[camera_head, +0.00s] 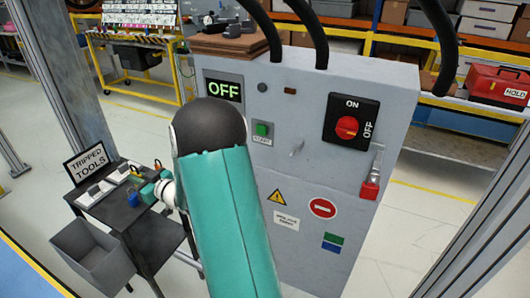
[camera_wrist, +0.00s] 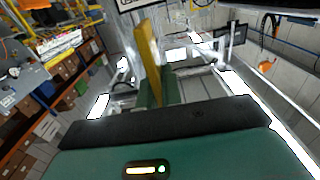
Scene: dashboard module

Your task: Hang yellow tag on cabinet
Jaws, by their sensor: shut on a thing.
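The yellow tag (camera_wrist: 149,55) stands up as a narrow strip in the wrist view. My gripper (camera_wrist: 156,92) is shut on its lower end, with green fingers at its base. The tag's face and any hole in it cannot be made out. The grey cabinet (camera_head: 325,185) stands in the middle of the head view. A small light peg or hook (camera_head: 296,148) sticks out of its front. In the head view my arm covers part of the cabinet's left side. My gripper is left of the cabinet, above the dark table (camera_head: 150,232).
The cabinet front has a lit OFF display, a green start button (camera_head: 262,129), a red rotary switch (camera_head: 347,127) and a red padlock (camera_head: 370,186).

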